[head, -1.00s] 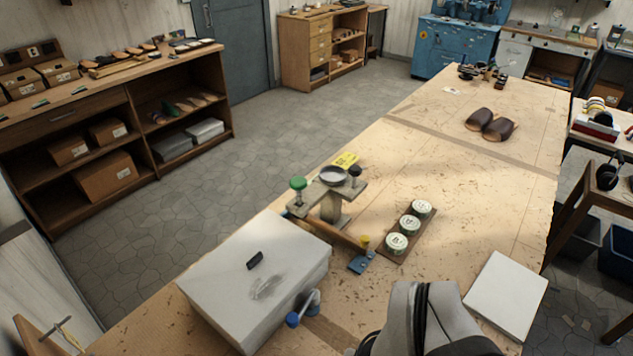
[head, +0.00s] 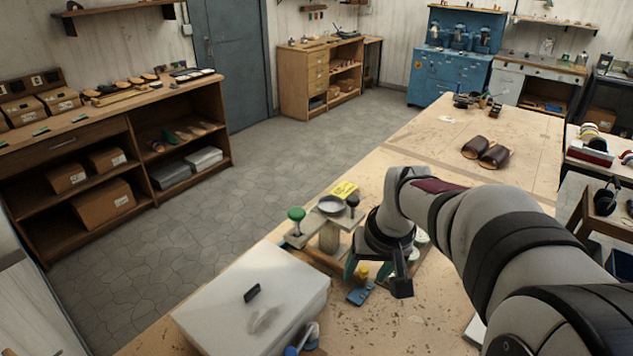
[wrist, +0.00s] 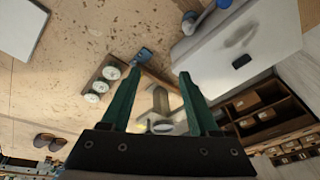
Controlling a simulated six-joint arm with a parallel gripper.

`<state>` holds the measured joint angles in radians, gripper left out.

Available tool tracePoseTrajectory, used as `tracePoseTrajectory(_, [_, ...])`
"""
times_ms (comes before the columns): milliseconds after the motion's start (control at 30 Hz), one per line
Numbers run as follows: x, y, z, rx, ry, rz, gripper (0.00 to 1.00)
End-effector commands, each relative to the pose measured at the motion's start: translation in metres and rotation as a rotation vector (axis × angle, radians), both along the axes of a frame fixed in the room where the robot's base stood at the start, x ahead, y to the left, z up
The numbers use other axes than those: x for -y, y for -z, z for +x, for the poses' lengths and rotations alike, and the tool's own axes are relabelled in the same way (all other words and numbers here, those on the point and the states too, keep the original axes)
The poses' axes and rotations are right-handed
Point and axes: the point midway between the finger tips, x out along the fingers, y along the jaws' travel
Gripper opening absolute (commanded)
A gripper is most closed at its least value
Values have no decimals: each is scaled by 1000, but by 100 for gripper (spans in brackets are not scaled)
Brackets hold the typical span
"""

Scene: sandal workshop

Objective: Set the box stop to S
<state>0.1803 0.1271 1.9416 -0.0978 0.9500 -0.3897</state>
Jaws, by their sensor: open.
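No part is legibly marked as the box stop or S. A blue bracket with a yellow knob (head: 362,290) lies on the bench beside the wooden rail of a small stand (head: 328,236) that carries a dark dish, a green knob and a dark knob. The blue bracket also shows in the wrist view (wrist: 146,55). Several cans stand in a row on a wooden strip: three white-topped round cans (wrist: 100,86), mostly hidden by my arm in the head view. My gripper (head: 368,270) is open and empty, its green fingers pointing down around the stand area, apart from the bracket in the wrist view (wrist: 160,80).
A large pale box (head: 215,305) with a black handle lies left of the bracket. A blue-ended lever (head: 300,340) is at its near side. Brown sandal pieces (head: 486,151) lie farther back. The bench (head: 425,125) between is mostly clear.

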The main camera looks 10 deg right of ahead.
Motion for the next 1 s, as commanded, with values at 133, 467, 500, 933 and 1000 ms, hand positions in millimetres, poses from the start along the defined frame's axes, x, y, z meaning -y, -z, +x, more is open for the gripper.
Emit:
tracePoseTrajectory(133, [45, 25, 77, 94, -93, -85, 61])
tracePoseTrajectory(467, [55, 86, 115, 114, -116, -107, 61])
tracePoseTrajectory(500, [55, 98, 119, 114, -115, -107, 61])
tracePoseTrajectory(933, [54, 173, 151, 117, -114, -107, 61])
tracePoseTrajectory(1000, [54, 175, 152, 118, -114, -107, 61])
